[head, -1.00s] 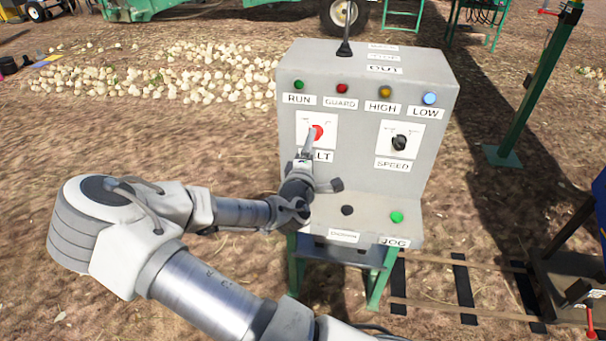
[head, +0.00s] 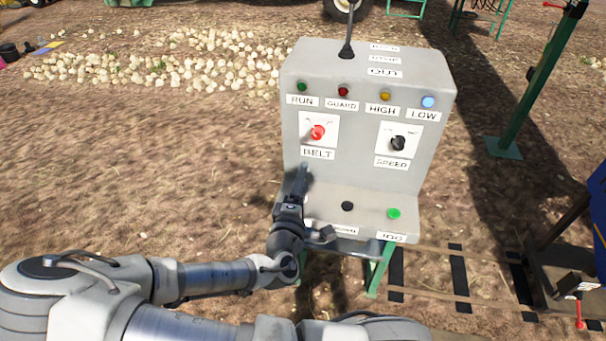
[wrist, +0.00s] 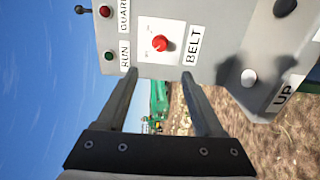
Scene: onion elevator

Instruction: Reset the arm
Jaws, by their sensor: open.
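My gripper (head: 302,172) is in front of the grey control box (head: 340,180), below the BELT label (head: 318,153) and apart from the red belt knob (head: 317,132). In the wrist view my gripper (wrist: 160,95) is open, its two fingers spread with nothing between them. The red knob (wrist: 160,43) shows beyond the fingertips, with the BELT label beside it. My arm is bent low at the left of the head view.
The box also has a black SPEED knob (head: 398,143), a lit blue LOW lamp (head: 428,102), a black button (head: 347,206) and a green JOG button (head: 394,213). A green post (head: 535,90) stands right. Onions (head: 150,65) lie on open soil behind left.

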